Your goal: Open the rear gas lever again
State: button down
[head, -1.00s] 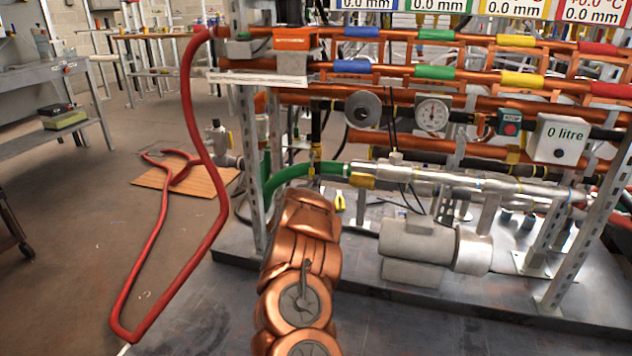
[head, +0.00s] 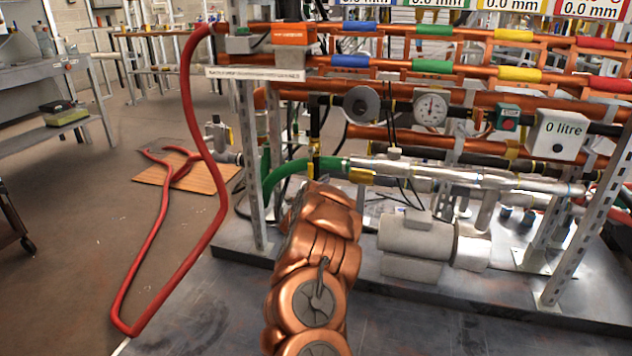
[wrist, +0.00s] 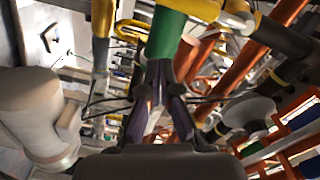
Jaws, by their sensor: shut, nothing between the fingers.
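My gripper (wrist: 158,88) shows in the wrist view with its dark fingers together and nothing visible between them. Its tips are in front of a green hose (wrist: 168,32); I cannot tell whether they touch it. Yellow parts (wrist: 130,38) lie beside the hose, but I cannot tell whether one is the rear gas lever. In the head view, the green hose (head: 300,172) meets the pipework near a yellow fitting (head: 362,175) and a yellow piece on a black upright pipe (head: 315,150). My arm hides the gripper there, and no lever position can be made out.
A grey pump (head: 415,233) stands on the rig's base, right of my arm. Copper pipes (head: 390,98), a round gauge (head: 431,108) and a metal upright (head: 254,190) crowd the area. A red hose (head: 215,180) hangs to the left.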

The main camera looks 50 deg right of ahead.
jog(key=p+v, duration=0.3)
jog(key=v, duration=0.6)
jog(key=shift+a, duration=0.35)
jog(key=shift+r, duration=0.15)
